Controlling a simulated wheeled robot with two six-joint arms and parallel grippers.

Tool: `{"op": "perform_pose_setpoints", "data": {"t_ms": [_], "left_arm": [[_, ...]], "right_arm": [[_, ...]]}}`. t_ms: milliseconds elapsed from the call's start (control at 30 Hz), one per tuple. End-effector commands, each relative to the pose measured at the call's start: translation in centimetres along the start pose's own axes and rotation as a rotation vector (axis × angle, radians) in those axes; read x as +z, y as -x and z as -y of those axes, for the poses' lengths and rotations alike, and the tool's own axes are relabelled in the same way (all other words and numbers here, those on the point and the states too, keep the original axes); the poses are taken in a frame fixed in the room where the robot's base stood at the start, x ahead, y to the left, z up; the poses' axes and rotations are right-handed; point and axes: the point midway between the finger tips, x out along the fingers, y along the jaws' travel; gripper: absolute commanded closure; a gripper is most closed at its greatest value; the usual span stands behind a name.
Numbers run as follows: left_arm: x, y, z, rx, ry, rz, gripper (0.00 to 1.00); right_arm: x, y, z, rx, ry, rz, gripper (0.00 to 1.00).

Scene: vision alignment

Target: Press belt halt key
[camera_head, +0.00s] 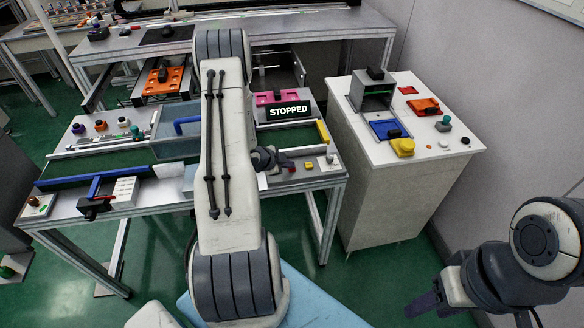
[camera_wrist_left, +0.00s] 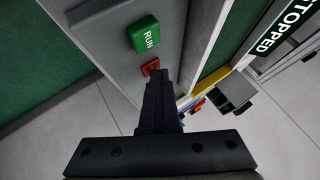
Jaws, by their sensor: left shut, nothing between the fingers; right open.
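In the left wrist view a red key (camera_wrist_left: 150,66) sits on a grey panel beside a green button (camera_wrist_left: 146,34) marked RUN. My left gripper (camera_wrist_left: 158,74) is shut and empty, its fingertips right at the red key and overlapping its lower edge. I cannot tell whether they touch or press it. In the head view my left gripper (camera_head: 284,161) is at the right end of the belt table, partly behind my arm. A black sign (camera_head: 288,111) reads STOPPED; it also shows in the wrist view (camera_wrist_left: 278,30). My right gripper (camera_head: 430,303) is open and empty at the lower right, away from the table.
A white cabinet (camera_head: 390,200) stands right of the table, with a grey box (camera_head: 371,93), a blue tray (camera_head: 380,130), a yellow piece (camera_head: 403,147) and orange parts on top. A yellow block (camera_head: 323,132) lies near the table's right edge. Green floor is open between table and cabinet.

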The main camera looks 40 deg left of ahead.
Motion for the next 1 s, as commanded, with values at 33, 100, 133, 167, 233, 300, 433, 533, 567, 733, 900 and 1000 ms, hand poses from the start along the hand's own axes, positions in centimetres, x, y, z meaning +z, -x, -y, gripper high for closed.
{"op": "perform_pose_setpoints", "data": {"t_ms": [33,100,133,167,233,300,433,533,567,733,900,1000], "left_arm": [[0.2,-0.1,-0.2,0.006,0.002,0.005,1.0],[0.1,0.0,-0.2,0.005,0.001,0.005,1.0],[0.1,0.1,-0.1,0.005,0.001,0.005,1.0],[0.0,0.1,0.0,0.005,0.0,0.005,1.0],[-0.2,0.4,0.2,0.004,0.0,0.005,1.0],[-0.4,0.7,0.5,0.003,-0.001,0.005,1.0],[-0.8,1.3,1.0,0.001,-0.002,0.003,1.0],[-1.0,1.5,1.2,0.001,-0.002,0.003,1.0],[-1.0,1.5,1.2,0.0,-0.002,0.002,1.0],[-1.0,1.4,1.2,0.0,-0.003,0.001,1.0],[-1.2,1.6,1.4,-0.001,-0.004,0.001,1.0],[-1.5,2.1,1.8,-0.001,-0.004,0.001,1.0]], "right_arm": [[0.0,-0.1,0.0,0.0,0.0,0.0,0.5],[0.0,0.1,0.0,0.0,0.0,0.0,0.5],[0.0,0.1,0.0,0.0,0.0,0.0,0.5],[0.0,0.2,0.0,0.0,0.0,0.0,0.5],[0.0,0.5,0.0,0.0,0.0,0.0,0.5],[-0.1,0.9,0.1,0.0,0.0,0.0,0.5],[-0.1,1.5,0.1,0.0,0.0,0.0,0.5],[-0.1,1.7,0.1,0.0,0.0,0.0,0.5],[-0.1,1.7,0.1,0.0,0.0,0.0,0.5],[-0.1,1.6,0.1,0.0,0.0,0.0,0.5],[-0.1,1.9,0.1,0.0,0.0,0.0,0.5],[-0.1,2.5,0.2,0.0,0.0,0.0,0.5]]}}
